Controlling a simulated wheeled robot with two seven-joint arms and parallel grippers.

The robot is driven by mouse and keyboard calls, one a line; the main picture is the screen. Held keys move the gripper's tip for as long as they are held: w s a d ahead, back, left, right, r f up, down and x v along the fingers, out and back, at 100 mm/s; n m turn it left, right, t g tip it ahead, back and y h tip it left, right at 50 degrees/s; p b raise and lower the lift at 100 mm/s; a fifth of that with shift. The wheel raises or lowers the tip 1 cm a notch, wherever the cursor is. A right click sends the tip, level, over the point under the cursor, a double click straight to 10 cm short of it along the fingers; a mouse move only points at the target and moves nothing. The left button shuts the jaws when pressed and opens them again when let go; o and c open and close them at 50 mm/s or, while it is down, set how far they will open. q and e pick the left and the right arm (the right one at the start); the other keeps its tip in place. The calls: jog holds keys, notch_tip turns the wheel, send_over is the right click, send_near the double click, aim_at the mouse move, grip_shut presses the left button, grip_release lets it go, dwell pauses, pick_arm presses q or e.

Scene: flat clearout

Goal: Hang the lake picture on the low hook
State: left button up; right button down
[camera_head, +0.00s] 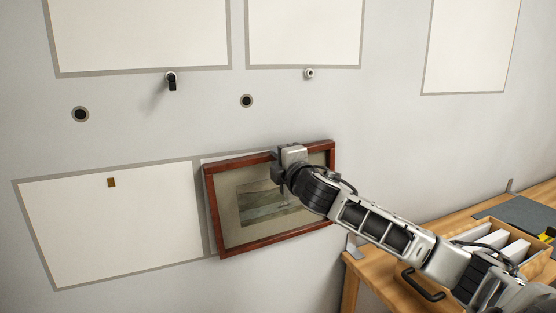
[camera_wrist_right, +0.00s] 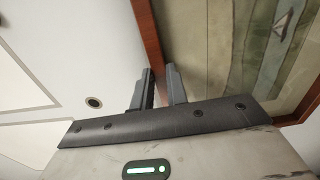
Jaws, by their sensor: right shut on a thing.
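The lake picture (camera_head: 228,233) has a red-brown wooden frame, a pale mat and a green-grey water scene. It is nearly upright, slightly tilted, in front of the wall right of the lower-left pale panel; I cannot tell whether it touches the wall. My right gripper (camera_head: 280,165) is shut on the top bar of its frame and hides part of the picture. In the right wrist view the frame (camera_wrist_right: 147,32) runs to the fingers (camera_wrist_right: 159,88). A small brass hook (camera_head: 111,182), apparently the low hook, is bare on the lower-left panel (camera_head: 110,235). My left gripper is out of view.
Above are a black hook (camera_head: 171,81), a white knob (camera_head: 309,73) and two dark round wall fittings (camera_head: 80,114) (camera_head: 246,100). A wooden bench (camera_head: 375,278) with an open box (camera_head: 541,262) stands at lower right. The wall between picture and brass hook is clear.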

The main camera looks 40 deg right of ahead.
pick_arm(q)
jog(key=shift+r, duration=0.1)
pick_arm(e)
jog(key=shift+r, duration=0.15)
jog(key=c, duration=1.4)
grip_release()
jog(key=shift+o, duration=0.4)
jog(key=shift+s+r, duration=0.1)
jog(key=shift+s, duration=0.05)
pick_arm(q)
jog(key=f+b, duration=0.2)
jog(key=b, duration=0.1)
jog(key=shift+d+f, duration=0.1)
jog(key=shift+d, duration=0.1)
pick_arm(e)
jog(key=v, duration=1.6)
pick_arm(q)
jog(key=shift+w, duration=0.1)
pick_arm(e)
jog(key=shift+a, duration=0.15)
